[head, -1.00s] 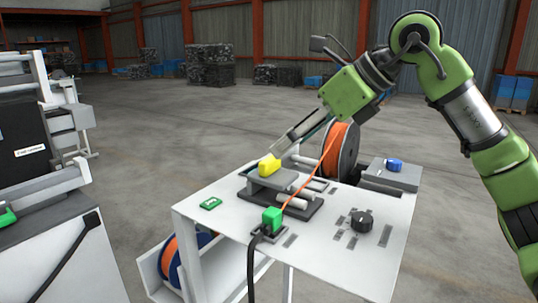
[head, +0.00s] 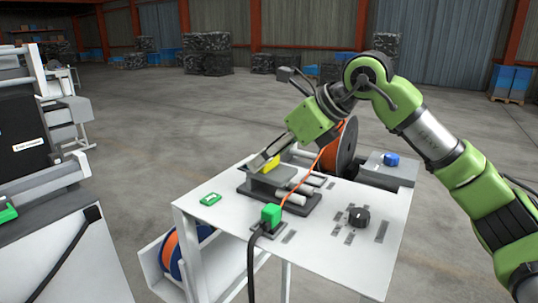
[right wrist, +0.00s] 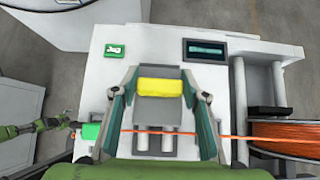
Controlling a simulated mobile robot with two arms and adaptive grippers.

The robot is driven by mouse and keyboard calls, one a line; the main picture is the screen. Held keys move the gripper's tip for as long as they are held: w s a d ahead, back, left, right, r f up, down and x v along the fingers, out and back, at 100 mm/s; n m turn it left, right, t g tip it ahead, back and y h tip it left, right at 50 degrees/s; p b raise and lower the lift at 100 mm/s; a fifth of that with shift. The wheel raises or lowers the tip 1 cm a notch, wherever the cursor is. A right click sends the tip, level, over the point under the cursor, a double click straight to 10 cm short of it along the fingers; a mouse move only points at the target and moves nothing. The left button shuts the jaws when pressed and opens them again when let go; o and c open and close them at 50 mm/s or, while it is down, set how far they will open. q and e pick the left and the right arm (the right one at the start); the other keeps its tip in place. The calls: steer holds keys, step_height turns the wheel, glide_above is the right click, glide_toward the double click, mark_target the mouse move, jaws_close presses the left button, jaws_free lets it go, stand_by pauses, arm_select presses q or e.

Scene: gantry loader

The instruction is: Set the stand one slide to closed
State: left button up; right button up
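The stand (head: 345,265) is a white table with a grey slide carriage (head: 266,182) on two pale rods over a dark base. A yellow block handle (head: 271,165) tops the carriage; in the right wrist view the handle (right wrist: 160,85) sits at the carriage's end away from the exposed rods (right wrist: 155,142). My right gripper (head: 262,160) is down at the handle and partly hides it in the head view. In the right wrist view its fingers (right wrist: 158,80) are spread on both sides of the handle, with narrow gaps. A green arm part (right wrist: 30,128), apparently my left, shows there; its fingers are unclear.
An orange cable runs from a green plug (head: 271,215) past the slide to an orange reel (head: 340,148). A black knob (head: 359,218) and a green tag (head: 210,199) are on the tabletop. A blue knob (head: 391,159) is on a grey box behind.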

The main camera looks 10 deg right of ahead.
mark_target(280, 171)
steer(key=shift+c, duration=0.6)
steer(key=shift+s+d+f, duration=0.1)
steer(key=shift+s+d, duration=0.05)
steer(key=shift+d, duration=0.05)
steer(key=s+d+b, duration=0.2)
steer(key=s+d, duration=0.1)
steer(key=shift+b, duration=0.35)
steer(key=shift+s+d, duration=0.2)
steer(key=shift+s, duration=0.05)
steer(key=shift+w+a, duration=0.1)
steer(key=shift+w, duration=0.05)
steer(key=o, duration=1.6)
steer(key=shift+c, duration=0.2)
steer(key=shift+o, duration=0.3)
steer(key=shift+s+d, duration=0.2)
